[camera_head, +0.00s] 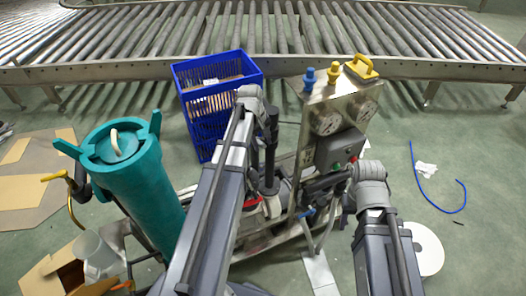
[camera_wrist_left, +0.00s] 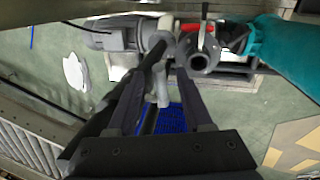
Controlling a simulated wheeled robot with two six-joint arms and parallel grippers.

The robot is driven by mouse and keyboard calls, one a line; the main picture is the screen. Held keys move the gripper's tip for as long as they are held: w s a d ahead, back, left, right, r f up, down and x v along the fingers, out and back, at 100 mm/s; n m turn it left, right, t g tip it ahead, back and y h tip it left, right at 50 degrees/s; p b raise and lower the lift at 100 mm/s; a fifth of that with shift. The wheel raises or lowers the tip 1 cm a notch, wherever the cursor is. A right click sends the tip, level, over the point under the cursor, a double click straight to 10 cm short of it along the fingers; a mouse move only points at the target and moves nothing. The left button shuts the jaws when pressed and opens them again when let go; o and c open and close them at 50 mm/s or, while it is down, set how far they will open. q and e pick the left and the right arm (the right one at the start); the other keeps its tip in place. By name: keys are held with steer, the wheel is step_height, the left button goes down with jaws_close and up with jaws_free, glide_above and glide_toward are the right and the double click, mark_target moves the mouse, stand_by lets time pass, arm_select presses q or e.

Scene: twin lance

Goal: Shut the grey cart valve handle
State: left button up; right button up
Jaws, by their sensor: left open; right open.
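The steel cart (camera_head: 318,98) carries gauges and a control box. My left gripper (camera_head: 268,186) points down beside the cart's left side, its jaws apart. In the left wrist view its dark fingers (camera_wrist_left: 173,60) reach up towards a thick grey pipe end (camera_wrist_left: 204,58) and a red-marked fitting (camera_wrist_left: 196,28). A light grey bent piece (camera_wrist_left: 161,88) shows between the fingers; I cannot tell whether it is the valve handle or whether they touch it. My right gripper (camera_head: 312,187) is open, pointing left in front of the cart, partly hidden. The grey valve handle is not clearly distinguishable.
A teal cylinder (camera_head: 128,185) stands at the left. A blue crate (camera_head: 200,110) stands behind my left arm. A roller conveyor (camera_head: 150,38) spans the back. A blue hose (camera_head: 425,190) lies on the open floor at the right.

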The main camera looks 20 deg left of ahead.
arm_select(q)
step_height(320, 180, down, 2)
steer(key=shift+w+d+b, duration=0.1)
steer(key=shift+w+b, duration=0.05)
steer(key=shift+b, duration=0.4)
steer(key=shift+r, duration=0.1)
steer(key=shift+c, duration=0.3)
jaws_close()
stand_by(0.6)
